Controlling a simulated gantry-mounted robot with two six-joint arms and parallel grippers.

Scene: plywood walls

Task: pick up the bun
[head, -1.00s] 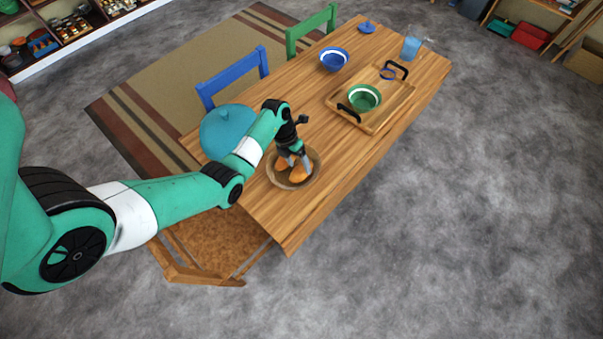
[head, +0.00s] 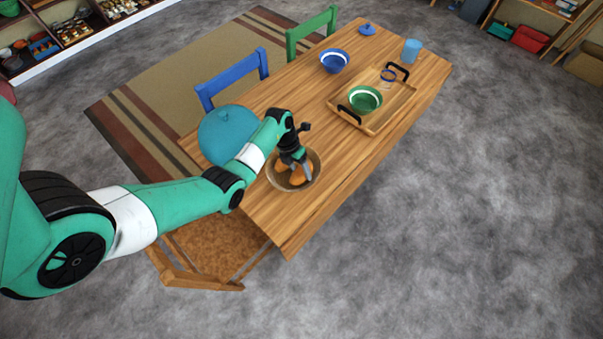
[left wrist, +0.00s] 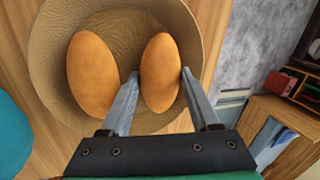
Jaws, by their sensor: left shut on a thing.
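Two orange-brown buns lie in a round brown bowl (head: 274,184) at the near end of the wooden table. In the left wrist view they lie side by side in the bowl (left wrist: 52,45), a left bun (left wrist: 92,75) and a right bun (left wrist: 160,72). My left gripper (left wrist: 162,82) reaches down into the bowl and is shut on the right bun, one finger on each side of it. The left bun lies just outside the left finger. In the head view my left gripper (head: 300,172) partly hides the buns. My right gripper is not in view.
A teal lidded pot (head: 226,135) stands left of the bowl. A wooden tray (head: 372,126) with black handles holds a green bowl (head: 364,100). A blue bowl (head: 334,60) and a blue cup (head: 411,51) stand farther back. Chairs line the left side.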

